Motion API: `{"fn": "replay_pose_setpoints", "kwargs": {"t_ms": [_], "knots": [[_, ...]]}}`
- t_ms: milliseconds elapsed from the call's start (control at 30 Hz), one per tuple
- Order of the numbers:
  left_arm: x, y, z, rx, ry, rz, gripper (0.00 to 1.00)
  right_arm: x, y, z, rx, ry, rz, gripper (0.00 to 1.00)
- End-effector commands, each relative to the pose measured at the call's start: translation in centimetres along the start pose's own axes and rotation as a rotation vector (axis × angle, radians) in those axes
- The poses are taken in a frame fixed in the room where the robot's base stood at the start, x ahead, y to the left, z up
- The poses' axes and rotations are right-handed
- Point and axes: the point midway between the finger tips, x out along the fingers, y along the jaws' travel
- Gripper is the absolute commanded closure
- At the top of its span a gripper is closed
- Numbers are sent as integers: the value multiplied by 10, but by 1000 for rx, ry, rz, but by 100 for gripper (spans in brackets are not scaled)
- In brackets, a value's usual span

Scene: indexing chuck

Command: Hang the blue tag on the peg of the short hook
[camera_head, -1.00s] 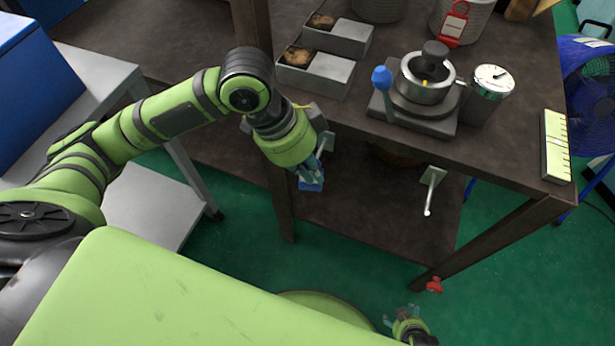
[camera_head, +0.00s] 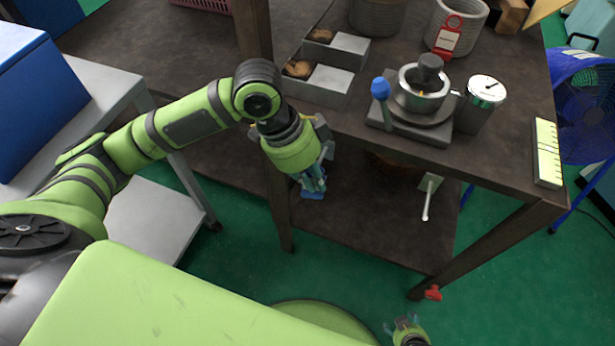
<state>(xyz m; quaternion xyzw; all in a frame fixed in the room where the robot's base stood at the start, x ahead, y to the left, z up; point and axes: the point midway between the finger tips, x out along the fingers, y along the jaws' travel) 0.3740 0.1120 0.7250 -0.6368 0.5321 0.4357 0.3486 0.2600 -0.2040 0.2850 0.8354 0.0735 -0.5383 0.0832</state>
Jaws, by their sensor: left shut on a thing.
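My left gripper (camera_head: 312,184) is shut on the blue tag (camera_head: 313,195), in front of the bench and beside its front post. Only a small blue part of the tag shows below the fingers; its hole cannot be made out. A hook with a pale plate (camera_head: 430,183) and a light peg (camera_head: 426,204) sits below the bench top's front edge, to the right of the gripper and apart from it. Whether it is the short hook cannot be told. My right gripper (camera_head: 402,326) is low at the bottom edge, empty, with its fingers apart.
A red knob (camera_head: 433,292) is by the right leg. A lower shelf (camera_head: 370,220) lies behind the tag.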

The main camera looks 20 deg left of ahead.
Motion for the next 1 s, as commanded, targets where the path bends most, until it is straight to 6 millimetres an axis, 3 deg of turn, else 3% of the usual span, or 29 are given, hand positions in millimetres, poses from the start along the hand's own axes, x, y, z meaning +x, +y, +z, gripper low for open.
{"fn": "replay_pose_setpoints", "kwargs": {"t_ms": [33, 300, 400, 833, 1000], "knots": [[-5, -21, -6, -20, 29, -66, 100, 1, 0, 0, 0, 0, 0, 26], [-6, -20, -5, -17, 27, -65, 100, 1, 2, -4, 0, 6, 2, 26], [-7, -19, -5, -15, 26, -63, 64, 0, 1, -3, 0, 4, 2, 26], [-9, -20, -4, -16, 22, -65, 64, -1, -2, 4, 0, -8, -2, 26], [-28, -19, -3, -14, 22, -67, 64, -1, -1, 2, 0, -4, -1, 26]]}}
